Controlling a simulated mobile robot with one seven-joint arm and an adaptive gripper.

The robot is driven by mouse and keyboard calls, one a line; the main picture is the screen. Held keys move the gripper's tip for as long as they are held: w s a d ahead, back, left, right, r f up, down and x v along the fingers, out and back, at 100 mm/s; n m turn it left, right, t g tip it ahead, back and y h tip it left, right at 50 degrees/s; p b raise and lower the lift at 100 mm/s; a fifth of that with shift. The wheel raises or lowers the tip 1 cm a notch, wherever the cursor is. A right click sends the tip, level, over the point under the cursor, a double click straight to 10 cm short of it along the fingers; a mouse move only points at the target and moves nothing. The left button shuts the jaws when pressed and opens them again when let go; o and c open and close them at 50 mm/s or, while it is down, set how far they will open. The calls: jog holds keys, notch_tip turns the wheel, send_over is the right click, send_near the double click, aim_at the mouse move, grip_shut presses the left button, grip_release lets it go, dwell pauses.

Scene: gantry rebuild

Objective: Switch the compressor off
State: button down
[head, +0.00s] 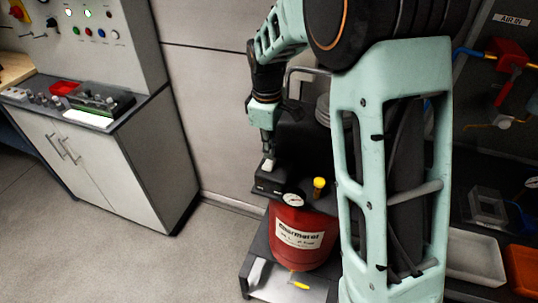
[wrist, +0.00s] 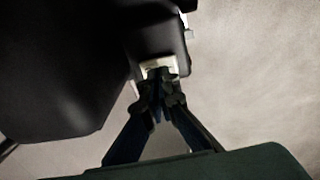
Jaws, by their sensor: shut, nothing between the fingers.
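The compressor has a red tank (head: 302,240) with a pressure gauge (head: 293,199) on top and a dark motor housing (head: 303,150) behind. A black box (head: 268,184) at its left carries a small pale switch piece (head: 268,164). My gripper (head: 267,153) points down, shut and empty, with its tips just over or touching this pale piece; contact is unclear. The wrist view shows the shut fingertips (wrist: 161,75) over the lower edge of the pale piece (wrist: 158,63), partly hiding it. The switch's position cannot be read.
A yellow knob (head: 319,183) stands near the gauge. My arm hides the area right of the tank. A cabinet (head: 104,160) with a control panel stands at left. At right are a pale tray (head: 474,256) and an orange bin (head: 523,268). The floor at left is clear.

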aim_at(269, 164)
notch_tip(269, 164, up, 10)
jog(key=shift+s+f, duration=0.25)
dwell(0.4)
